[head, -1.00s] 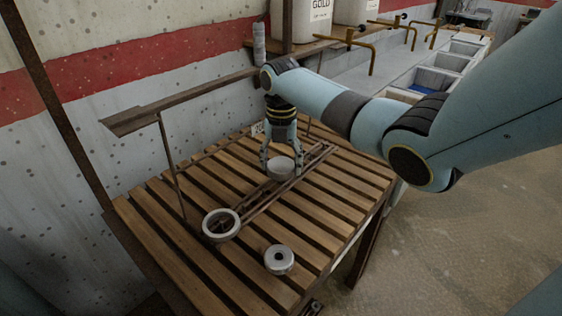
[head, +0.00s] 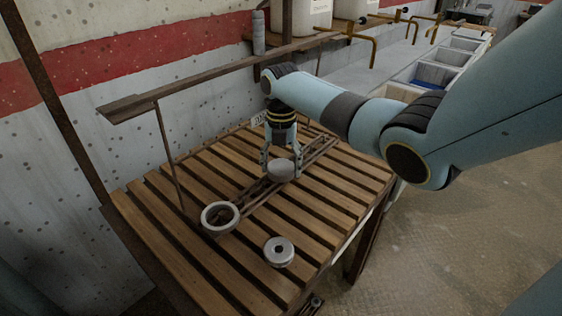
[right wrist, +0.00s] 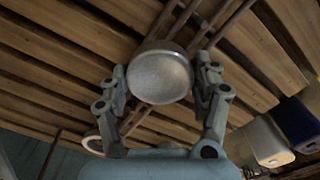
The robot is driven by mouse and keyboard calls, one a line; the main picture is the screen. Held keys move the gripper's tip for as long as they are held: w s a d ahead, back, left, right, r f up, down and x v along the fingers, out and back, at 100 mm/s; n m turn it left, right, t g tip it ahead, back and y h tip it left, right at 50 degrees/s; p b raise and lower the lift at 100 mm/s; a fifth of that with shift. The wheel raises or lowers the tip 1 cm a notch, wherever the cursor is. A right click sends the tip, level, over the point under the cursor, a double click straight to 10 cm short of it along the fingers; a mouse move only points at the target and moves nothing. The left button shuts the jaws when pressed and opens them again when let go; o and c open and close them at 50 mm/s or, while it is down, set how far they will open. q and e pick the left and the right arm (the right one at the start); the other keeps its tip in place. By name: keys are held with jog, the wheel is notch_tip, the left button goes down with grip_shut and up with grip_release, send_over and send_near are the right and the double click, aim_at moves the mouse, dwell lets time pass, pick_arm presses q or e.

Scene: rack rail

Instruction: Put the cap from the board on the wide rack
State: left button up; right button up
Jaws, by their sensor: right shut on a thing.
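A grey round cap (head: 281,169) is held between the fingers of my right gripper (head: 281,162), which points down. In the right wrist view the cap (right wrist: 160,77) shows its pale round face between both fingers (right wrist: 163,85). The cap is over or at a pair of long brown rails (head: 318,151) that lie across the slatted wooden table. I cannot tell whether it touches them. A grey open ring (head: 206,221) stands at the near end of the rails. A grey disc with a dark centre hole (head: 279,252) lies on the slats. My left gripper is not in view.
The slatted table (head: 330,212) has bare slats around the rails. A long raised brown beam (head: 200,83) on a thin post runs along its wall side. White containers (head: 300,18), brass-coloured bars (head: 374,52) and several bins (head: 436,75) stand beyond.

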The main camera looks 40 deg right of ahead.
jog(key=o, duration=1.2)
jog(key=shift+o, duration=0.2)
jog(key=shift+r, duration=0.15)
notch_tip(320, 180, up, 7)
jog(key=shift+r, duration=0.15)
jog(key=shift+s, duration=0.1)
